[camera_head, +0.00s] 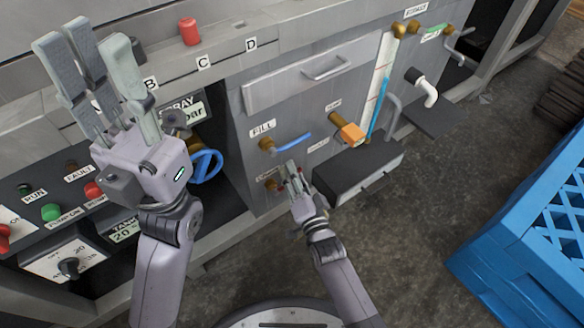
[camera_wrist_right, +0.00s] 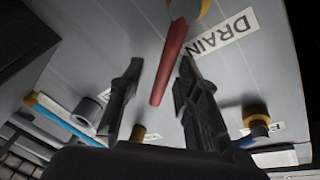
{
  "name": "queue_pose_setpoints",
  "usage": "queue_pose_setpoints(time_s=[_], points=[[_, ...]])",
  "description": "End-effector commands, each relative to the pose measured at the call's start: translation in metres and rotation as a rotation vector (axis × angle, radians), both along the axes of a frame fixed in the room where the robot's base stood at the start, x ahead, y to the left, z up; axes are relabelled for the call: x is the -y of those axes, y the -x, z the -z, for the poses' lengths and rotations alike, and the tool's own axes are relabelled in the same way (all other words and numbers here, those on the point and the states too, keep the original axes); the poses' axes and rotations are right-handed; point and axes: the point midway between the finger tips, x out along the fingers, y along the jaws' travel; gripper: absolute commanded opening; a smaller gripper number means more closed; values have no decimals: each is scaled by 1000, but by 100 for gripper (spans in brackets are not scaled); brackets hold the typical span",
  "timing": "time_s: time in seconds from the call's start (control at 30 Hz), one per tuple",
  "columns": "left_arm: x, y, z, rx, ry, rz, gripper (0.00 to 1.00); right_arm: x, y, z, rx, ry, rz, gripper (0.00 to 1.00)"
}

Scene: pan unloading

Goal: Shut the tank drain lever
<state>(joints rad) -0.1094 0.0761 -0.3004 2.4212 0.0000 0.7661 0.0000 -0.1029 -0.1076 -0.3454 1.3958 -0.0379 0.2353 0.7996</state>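The drain lever is a red bar (camera_wrist_right: 172,60) in the right wrist view, next to a label reading DRAIN (camera_wrist_right: 221,34). It runs from a brass fitting at the top down between the fingers of my right gripper (camera_wrist_right: 160,68). The fingers stand apart on either side of the lever, with no clear contact visible. In the head view my right gripper (camera_head: 292,172) is low at the panel, beside a brass fitting (camera_head: 271,184), and mostly covers the lever. My left gripper (camera_head: 92,62) is raised at the left, open and empty, its fingers spread.
Above the drain are a blue FILL lever (camera_head: 293,140) and an orange-handled valve (camera_head: 351,135). A dark box (camera_head: 358,172) juts out right of my right gripper. A blue wheel (camera_head: 205,166) sits to the left. A blue crate (camera_head: 520,215) stands at the right; floor between is clear.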

Motion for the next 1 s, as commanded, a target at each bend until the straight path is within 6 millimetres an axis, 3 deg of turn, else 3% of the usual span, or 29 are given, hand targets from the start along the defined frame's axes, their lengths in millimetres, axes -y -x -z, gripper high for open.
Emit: queue_pose_setpoints(time_s=[0.23, 0.7, 1.0], points=[[0, 1, 0, 0, 0, 0, 31, 0, 0, 0, 0, 0, 0, 31], [0, 0, 1, -4, 1, 0, 31, 0, 0, 0, 0, 0, 0, 0], [0, 0, 1, -4, 1, 0, 31, 0, 0, 0, 0, 0, 0, 0]])
